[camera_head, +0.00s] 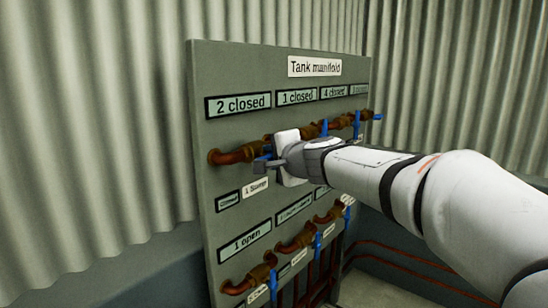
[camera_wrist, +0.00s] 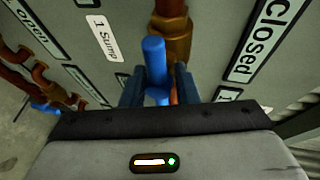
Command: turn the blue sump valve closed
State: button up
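The blue valve handle (camera_wrist: 154,62) stands out from a brass valve body (camera_wrist: 170,30) in the wrist view, beside a label reading "1 Sump" (camera_wrist: 102,37). My gripper (camera_wrist: 160,88) has one finger on each side of the handle. The left finger looks close against it, and a narrow gap shows at the right finger. In the head view my gripper (camera_head: 263,163) is at the leftmost valve of the upper row, below the display reading "2 closed" (camera_head: 238,104). My gripper and wrist hide most of that valve there.
The grey Tank manifold panel (camera_head: 280,75) carries upper and lower rows of copper pipes with blue-handled valves. Another upper blue handle (camera_head: 357,124) is further right. A lower display reads "1 open" (camera_head: 245,242). Corrugated walls (camera_head: 90,120) stand behind.

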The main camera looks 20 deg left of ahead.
grip_shut()
jog(key=shift+w+d+f, duration=0.1)
jog(key=shift+d+f, duration=0.05)
jog(key=shift+d, duration=0.05)
jog(key=shift+a, duration=0.1)
jog(key=m+p, duration=0.1)
jog(key=p, duration=0.2)
jog(key=shift+r+g, duration=0.3)
jog(key=shift+g, duration=0.1)
jog(key=m+g+p, duration=0.2)
jog(key=p, duration=0.4)
jog(key=shift+m, duration=0.4)
jog(key=m+g+y+p, duration=0.1)
jog(key=m+g+p, duration=0.2)
jog(key=p, duration=0.3)
jog(key=shift+f+m+g, duration=0.15)
jog(key=shift+m+g, duration=0.15)
jog(key=shift+m, duration=0.2)
jog(key=m+g+p, duration=0.1)
jog(key=m+g+y+p, duration=0.1)
jog(key=p, duration=0.1)
jog(key=m+g+p, duration=0.1)
jog(key=shift+f+m+y+p, duration=0.25)
jog(key=shift+m+y+p, duration=0.05)
jog(key=shift+y, duration=0.1)
